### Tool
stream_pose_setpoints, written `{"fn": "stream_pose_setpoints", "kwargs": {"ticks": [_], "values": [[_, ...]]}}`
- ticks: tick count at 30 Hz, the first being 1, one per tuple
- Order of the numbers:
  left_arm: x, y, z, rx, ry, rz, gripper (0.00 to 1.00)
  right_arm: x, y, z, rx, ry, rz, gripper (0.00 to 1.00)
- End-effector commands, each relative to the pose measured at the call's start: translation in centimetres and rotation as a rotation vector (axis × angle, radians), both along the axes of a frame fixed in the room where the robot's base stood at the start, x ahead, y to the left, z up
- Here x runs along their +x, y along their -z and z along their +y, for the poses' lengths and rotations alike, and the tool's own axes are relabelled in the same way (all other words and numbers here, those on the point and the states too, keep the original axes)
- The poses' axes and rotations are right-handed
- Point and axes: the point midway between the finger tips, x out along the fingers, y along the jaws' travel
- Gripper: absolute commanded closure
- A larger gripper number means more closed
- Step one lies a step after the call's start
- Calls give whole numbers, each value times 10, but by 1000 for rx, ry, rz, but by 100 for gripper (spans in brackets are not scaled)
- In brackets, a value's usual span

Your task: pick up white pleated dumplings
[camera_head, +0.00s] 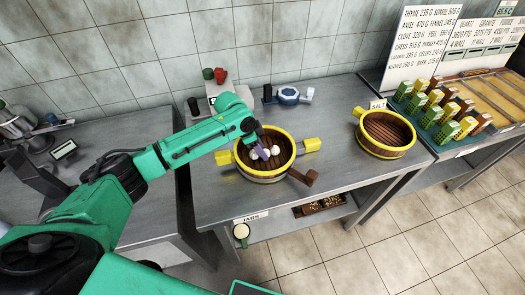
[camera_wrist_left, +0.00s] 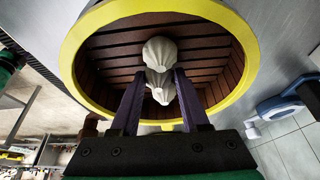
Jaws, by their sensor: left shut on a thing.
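Two white pleated dumplings show in the wooden steamer basket with a yellow rim (camera_head: 262,178). My left gripper (camera_head: 261,152) reaches down into this basket from the left, its purple fingers shut on one dumpling. In the left wrist view, the held dumpling (camera_wrist_left: 160,88) sits between the fingers (camera_wrist_left: 160,76), and the other dumpling (camera_wrist_left: 159,50) lies just beyond it, seeming to touch it. In the head view that other dumpling (camera_head: 275,150) shows beside the fingertips. The held one is partly hidden by the fingers. My right gripper is in neither view.

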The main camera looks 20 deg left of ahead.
Motion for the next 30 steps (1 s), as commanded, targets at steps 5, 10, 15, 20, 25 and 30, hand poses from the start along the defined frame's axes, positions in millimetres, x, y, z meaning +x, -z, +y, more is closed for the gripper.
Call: {"fn": "stream_pose_setpoints", "kwargs": {"ticks": [5,10,15,20,25,30], "values": [[1,-28,0,0,1,-6,100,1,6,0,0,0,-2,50],[1,-86,0,-1,2,-11,100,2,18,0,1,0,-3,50],[1,-148,-1,-2,1,-8,100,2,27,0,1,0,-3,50],[1,-184,0,-1,0,-3,100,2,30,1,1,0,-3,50],[0,-196,0,0,0,0,100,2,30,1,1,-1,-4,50],[0,-196,0,0,0,0,100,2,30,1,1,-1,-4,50]]}}
